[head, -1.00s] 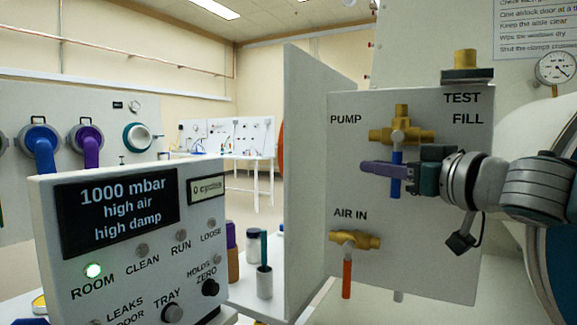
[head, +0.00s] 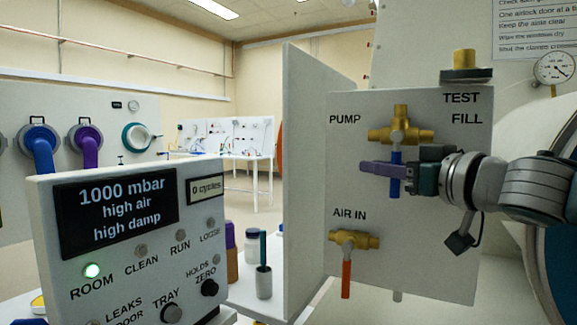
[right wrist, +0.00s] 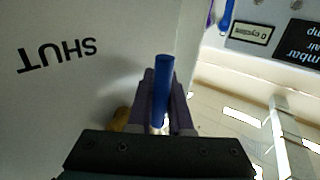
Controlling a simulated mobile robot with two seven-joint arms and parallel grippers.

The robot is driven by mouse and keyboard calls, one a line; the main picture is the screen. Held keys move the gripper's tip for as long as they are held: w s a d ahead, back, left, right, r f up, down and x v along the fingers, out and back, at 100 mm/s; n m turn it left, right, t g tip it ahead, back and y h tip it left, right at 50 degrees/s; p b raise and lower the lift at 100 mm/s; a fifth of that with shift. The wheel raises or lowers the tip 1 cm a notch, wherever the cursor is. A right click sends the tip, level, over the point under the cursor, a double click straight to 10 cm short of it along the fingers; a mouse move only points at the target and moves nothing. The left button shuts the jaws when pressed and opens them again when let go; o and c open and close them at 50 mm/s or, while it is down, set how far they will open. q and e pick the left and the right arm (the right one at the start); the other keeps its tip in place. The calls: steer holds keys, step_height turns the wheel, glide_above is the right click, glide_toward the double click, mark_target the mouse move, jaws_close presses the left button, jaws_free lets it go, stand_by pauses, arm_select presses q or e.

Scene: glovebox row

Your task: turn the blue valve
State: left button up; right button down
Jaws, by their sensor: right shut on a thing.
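The blue valve handle (head: 396,185) hangs straight down from its brass body (head: 395,132) on the white panel, under the word PUMP. My right gripper (head: 378,169) comes in from the right with its purple fingers across the handle and is shut on it. In the right wrist view the blue handle (right wrist: 163,90) stands between the two purple fingers (right wrist: 163,105), its end reaching past them. The word SHUT is on the white surface to the left in that view. My left gripper is not in view.
An orange-handled brass valve (head: 355,240) marked AIR IN is lower on the panel. A white upright plate (head: 308,180) stands left of the panel. A control box (head: 130,235) reads 1000 mbar, high air, high damp. A gauge (head: 556,68) is at upper right.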

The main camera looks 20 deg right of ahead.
stand_by(0.3)
steer(key=m+t+b, duration=0.1)
steer(key=b, duration=0.2)
steer(key=w+a+r+m+t+b, duration=0.1)
steer(key=t+b, duration=0.1)
steer(key=b, duration=0.1)
steer(key=r+m+t+h+b, duration=0.1)
steer(key=m+t+b, duration=0.1)
steer(key=b, duration=0.1)
steer(key=shift+w+a+b, duration=0.15)
steer(key=shift+w+b, duration=0.15)
steer(key=shift+b, duration=0.05)
steer(key=c, duration=1.1)
jaws_free()
steer(key=shift+f, duration=0.1)
